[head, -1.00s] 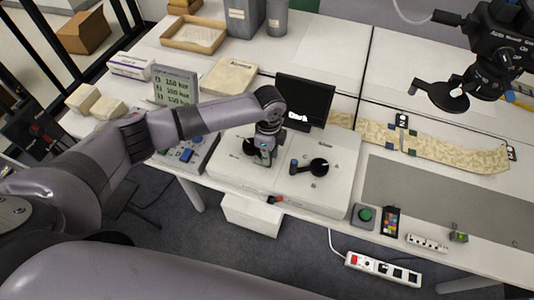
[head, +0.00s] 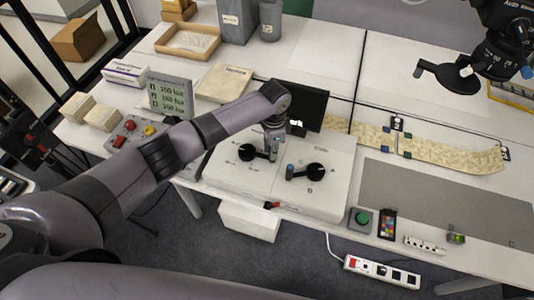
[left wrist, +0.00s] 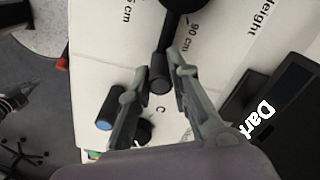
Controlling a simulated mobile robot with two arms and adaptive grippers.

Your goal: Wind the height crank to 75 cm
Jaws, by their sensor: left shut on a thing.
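The height crank (head: 247,152) is a black round hub on the left part of a white console. Its arm points right in the head view, and the hub also shows at the top of the left wrist view (left wrist: 183,12). My left gripper (head: 272,154) is shut on the black crank handle (left wrist: 159,79), with one finger on each side. The printed words "Height" and "90 cm" show near the hub. Another label ending in "5 cm" is cut off, so its full value cannot be told. My right gripper is not in view.
A second crank (head: 316,171) with a blue-ended handle (head: 290,172) sits close on the right. A small screen (head: 303,105) reading "Dark" stands behind the console. A green button (head: 361,218) is at the front right.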

